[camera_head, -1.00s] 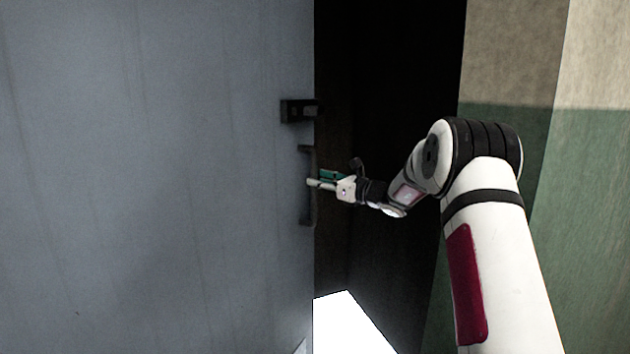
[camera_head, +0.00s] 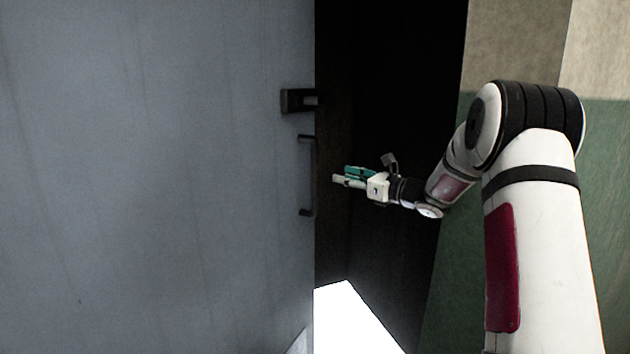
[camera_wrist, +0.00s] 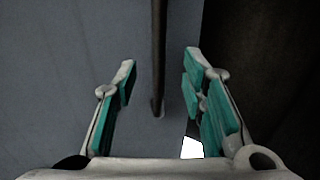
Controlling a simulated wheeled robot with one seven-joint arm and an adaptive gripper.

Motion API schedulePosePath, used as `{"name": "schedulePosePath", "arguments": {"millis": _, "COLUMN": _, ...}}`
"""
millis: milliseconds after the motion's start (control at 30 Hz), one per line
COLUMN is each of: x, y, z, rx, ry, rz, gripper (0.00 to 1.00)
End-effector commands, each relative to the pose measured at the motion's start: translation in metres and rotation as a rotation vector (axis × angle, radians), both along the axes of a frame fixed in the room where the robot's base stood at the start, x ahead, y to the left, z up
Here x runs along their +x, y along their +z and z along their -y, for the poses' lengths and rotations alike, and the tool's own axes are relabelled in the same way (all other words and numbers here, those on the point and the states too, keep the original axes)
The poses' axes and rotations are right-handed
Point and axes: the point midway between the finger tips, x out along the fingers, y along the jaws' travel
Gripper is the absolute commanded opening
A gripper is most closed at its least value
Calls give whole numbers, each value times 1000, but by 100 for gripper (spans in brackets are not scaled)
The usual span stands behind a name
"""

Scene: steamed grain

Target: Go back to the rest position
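My gripper (camera_head: 345,176) is to the right of the door handle, apart from it, in the head view. In the wrist view my gripper (camera_wrist: 160,80) is open, its two teal-padded fingers spread wide with nothing held between them. The dark vertical handle bar (camera_head: 313,178) is on the right edge of the grey door (camera_head: 160,180). In the wrist view the handle bar (camera_wrist: 159,55) shows between the fingers, beyond them, with its lower end on the door face.
A dark latch (camera_head: 298,101) sits on the door above the handle. A dark opening (camera_head: 390,80) lies right of the door edge, with a bright patch (camera_head: 350,320) low down. A green and beige wall (camera_head: 600,150) stands at the right, behind my arm.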

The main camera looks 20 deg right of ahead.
Motion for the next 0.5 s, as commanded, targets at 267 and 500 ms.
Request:
{"name": "schedulePosePath", "arguments": {"millis": 267, "x": -8, "y": 13, "z": -27, "rx": -72, "ry": 54, "rz": -3, "gripper": 38}}
{"name": "schedulePosePath", "arguments": {"millis": 500, "x": -79, "y": 57, "z": -150, "rx": -471, "ry": 346, "rz": -2, "gripper": 38}}
